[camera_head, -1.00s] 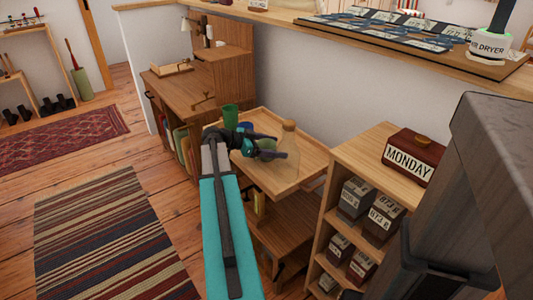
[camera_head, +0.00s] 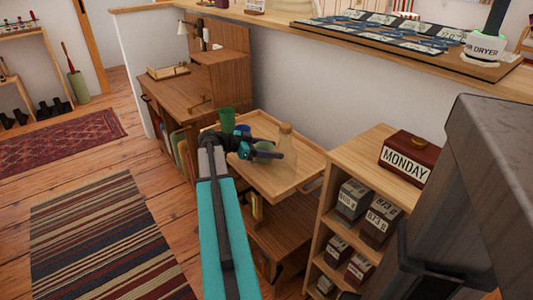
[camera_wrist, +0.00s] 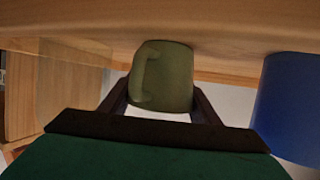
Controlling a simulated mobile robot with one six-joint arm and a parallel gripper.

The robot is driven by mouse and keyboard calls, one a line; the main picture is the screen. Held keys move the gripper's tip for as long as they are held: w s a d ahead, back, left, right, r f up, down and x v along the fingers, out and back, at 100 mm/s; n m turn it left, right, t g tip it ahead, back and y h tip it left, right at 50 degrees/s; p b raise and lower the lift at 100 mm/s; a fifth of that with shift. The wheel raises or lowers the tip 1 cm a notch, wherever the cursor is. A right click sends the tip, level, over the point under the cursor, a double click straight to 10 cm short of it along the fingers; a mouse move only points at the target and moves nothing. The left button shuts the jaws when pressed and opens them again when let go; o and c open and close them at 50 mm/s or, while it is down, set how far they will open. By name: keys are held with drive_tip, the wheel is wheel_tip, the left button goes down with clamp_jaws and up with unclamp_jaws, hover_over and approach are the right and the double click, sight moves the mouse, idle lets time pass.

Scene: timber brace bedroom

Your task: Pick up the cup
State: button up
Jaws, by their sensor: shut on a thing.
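An olive-green cup (camera_wrist: 168,76) with its handle on the left sits between the two dark fingers of my gripper (camera_wrist: 160,108) in the wrist view. The fingers are shut on its sides. In the head view my gripper (camera_head: 265,152) is over the wooden tray top (camera_head: 285,183) of a small cart, and the olive-green cup (camera_head: 264,146) shows partly behind the fingers. I cannot tell whether the cup is clear of the tray.
A blue cup (camera_wrist: 290,105) stands close on the right in the wrist view. In the head view a taller green cup (camera_head: 227,119) and a clear corked bottle (camera_head: 287,140) stand on the tray. A shelf unit (camera_head: 365,160) with labelled boxes is to the right.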

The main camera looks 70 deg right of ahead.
wheel_tip(320, 180, up, 10)
drive_tip(key=shift+r+p, duration=0.1)
drive_tip(key=shift+p, duration=0.75)
idle(0.4)
